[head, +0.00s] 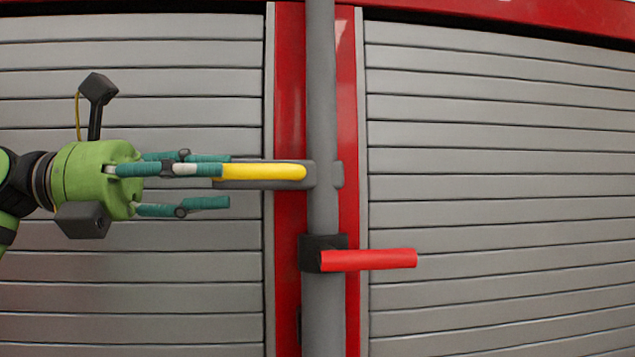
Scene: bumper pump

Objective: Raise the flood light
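A grey vertical pole (322,100) runs from top to bottom of the head view, in front of a red post. A grey bracket with a yellow handle (265,172) sticks out to the left from the pole. Lower down, a red lever (370,260) points right from a black clamp (312,254) on the pole. My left gripper (226,184) points right at the yellow handle's left end, its fingers spread apart. Its upper fingertips overlap that end in the picture; I cannot tell if they touch it. The lamp of the flood light and my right gripper are out of view.
Grey slatted shutters (480,150) fill the background on both sides of the red post (290,80). A red beam (500,12) crosses the top. The space right of the pole, above the red lever, looks free.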

